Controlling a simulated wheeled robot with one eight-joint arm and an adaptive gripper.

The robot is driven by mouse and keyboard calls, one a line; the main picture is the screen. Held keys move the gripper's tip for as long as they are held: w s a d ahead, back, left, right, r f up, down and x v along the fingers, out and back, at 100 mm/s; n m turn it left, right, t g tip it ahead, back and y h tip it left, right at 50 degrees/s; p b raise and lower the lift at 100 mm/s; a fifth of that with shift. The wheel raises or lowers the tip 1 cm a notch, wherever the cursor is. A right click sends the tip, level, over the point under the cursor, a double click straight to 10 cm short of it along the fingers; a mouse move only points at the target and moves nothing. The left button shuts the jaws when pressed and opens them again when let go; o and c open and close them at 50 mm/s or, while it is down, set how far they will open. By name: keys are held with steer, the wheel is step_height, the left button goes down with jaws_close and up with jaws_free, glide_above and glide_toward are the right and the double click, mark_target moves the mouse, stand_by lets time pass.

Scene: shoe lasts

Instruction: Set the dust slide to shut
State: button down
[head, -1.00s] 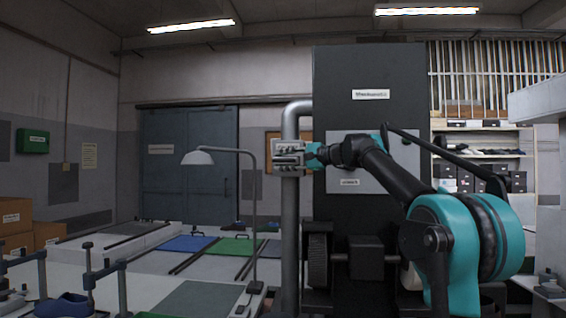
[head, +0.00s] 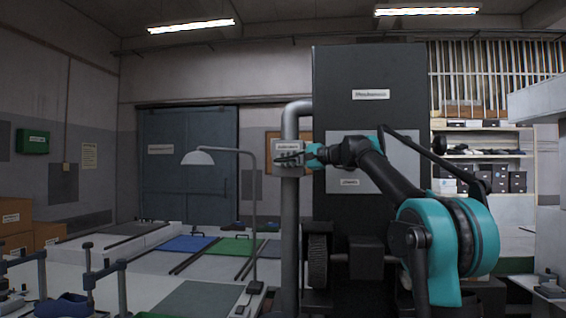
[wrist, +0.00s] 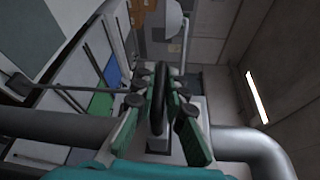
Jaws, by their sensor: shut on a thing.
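The dust slide's pale labelled housing (head: 288,146) sits on the vertical grey pipe beside the black machine. My gripper (head: 290,159) is at its front, just below the label. In the wrist view the green-padded fingers of my gripper (wrist: 160,112) stand either side of a dark, ring-like handle (wrist: 158,98) and are shut on it. The pale housing (wrist: 186,108) shows behind the handle. The label is too small to read, and how far the slide is in or out cannot be told.
The grey pipe (head: 290,225) runs down beside the black machine cabinet (head: 368,75). A desk lamp (head: 252,200) stands close to its left. Benches with a blue mat (head: 188,243) and a green mat (head: 235,246) lie further left.

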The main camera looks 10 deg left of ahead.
steer(key=shift+w+d, duration=0.15)
steer(key=shift+w, duration=1.9)
steer(key=c, duration=1.6)
jaws_free()
steer(key=shift+w, duration=0.15)
steer(key=shift+c, duration=0.2)
steer(key=shift+o, duration=0.4)
steer(key=v, duration=1.2)
